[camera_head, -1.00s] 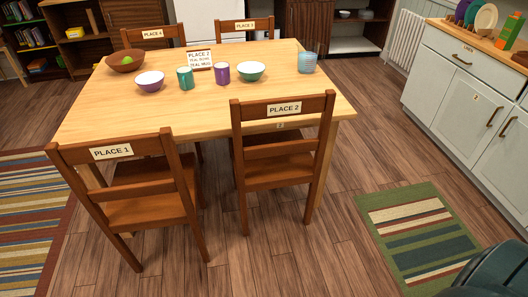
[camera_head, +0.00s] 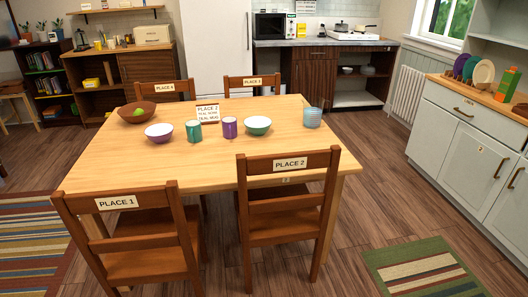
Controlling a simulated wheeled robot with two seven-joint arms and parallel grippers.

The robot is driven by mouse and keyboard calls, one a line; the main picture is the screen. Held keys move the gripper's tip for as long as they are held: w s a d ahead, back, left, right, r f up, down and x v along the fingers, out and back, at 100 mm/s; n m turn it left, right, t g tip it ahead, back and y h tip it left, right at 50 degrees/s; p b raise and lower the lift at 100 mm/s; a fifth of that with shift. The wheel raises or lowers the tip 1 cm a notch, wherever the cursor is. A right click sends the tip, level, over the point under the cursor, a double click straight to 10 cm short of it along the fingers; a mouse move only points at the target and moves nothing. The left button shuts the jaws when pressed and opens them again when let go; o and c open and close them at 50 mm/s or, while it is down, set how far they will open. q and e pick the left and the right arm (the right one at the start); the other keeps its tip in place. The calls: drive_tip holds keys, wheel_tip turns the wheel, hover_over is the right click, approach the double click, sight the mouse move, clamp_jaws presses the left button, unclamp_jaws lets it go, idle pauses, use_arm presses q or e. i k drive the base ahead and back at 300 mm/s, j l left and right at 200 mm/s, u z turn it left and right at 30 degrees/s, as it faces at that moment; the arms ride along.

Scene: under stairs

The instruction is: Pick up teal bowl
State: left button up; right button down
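The teal bowl (camera_head: 257,125), white inside, stands upright on the wooden table (camera_head: 200,165), right of the middle. A purple mug (camera_head: 229,127) stands just left of it, and a teal mug (camera_head: 193,131) further left. A purple bowl (camera_head: 159,132) is at the left. A card reading PLACE 2 (camera_head: 208,113) stands behind the mugs. A bluish ribbed glass (camera_head: 312,117) stands near the table's right edge. Neither of my grippers shows in this view.
Chairs marked PLACE 1 (camera_head: 117,203) and PLACE 2 (camera_head: 290,165) block the table's near side; two more stand behind it. A brown bowl (camera_head: 138,115) with green fruit sits at the far left of the table. Floor is open between the table and the right cabinets (camera_head: 455,165).

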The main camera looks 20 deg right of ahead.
sight(256, 125)
drive_tip(key=i+l+z, duration=0.25)
drive_tip(key=i+z, duration=0.25)
drive_tip(key=i, duration=0.2)
drive_tip(key=i+j+z, duration=0.1)
drive_tip(key=i+z, duration=0.4)
drive_tip(key=i, duration=0.2)
